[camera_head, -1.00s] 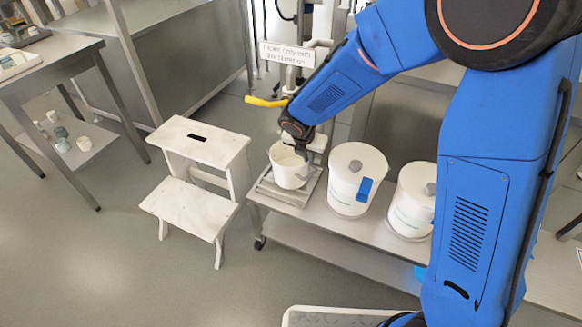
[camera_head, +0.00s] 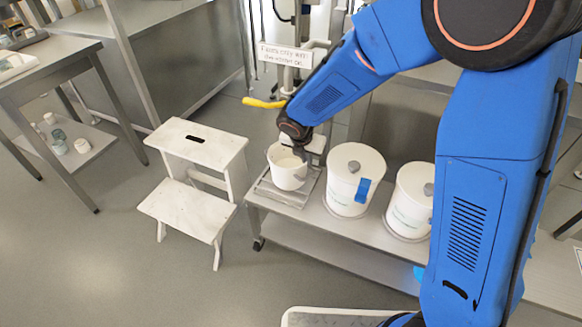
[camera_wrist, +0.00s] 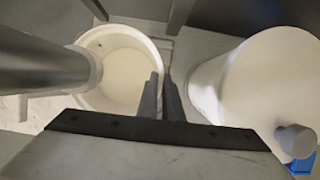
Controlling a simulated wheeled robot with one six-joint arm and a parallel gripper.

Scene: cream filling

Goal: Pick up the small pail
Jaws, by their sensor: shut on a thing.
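The small white pail (camera_head: 288,170) stands upright on a metal platform (camera_head: 283,195) at the left end of a low steel bench. In the wrist view the open pail (camera_wrist: 122,75) shows pale contents inside. My gripper (camera_head: 305,153) reaches down to the pail's right side. In the wrist view its two dark fingers (camera_wrist: 162,98) are close together at the pail's right rim and shut on it. The exact contact at the wall is partly hidden. The pail appears to rest on the platform; I cannot see a gap under it.
Two large lidded white tubs (camera_head: 352,180) (camera_head: 412,200) stand right of the pail on the bench (camera_head: 325,222). A dispenser nozzle (camera_wrist: 45,65) hangs over the pail's left side. A white step stool (camera_head: 195,180) stands left. A yellow handle (camera_head: 263,103) juts out above.

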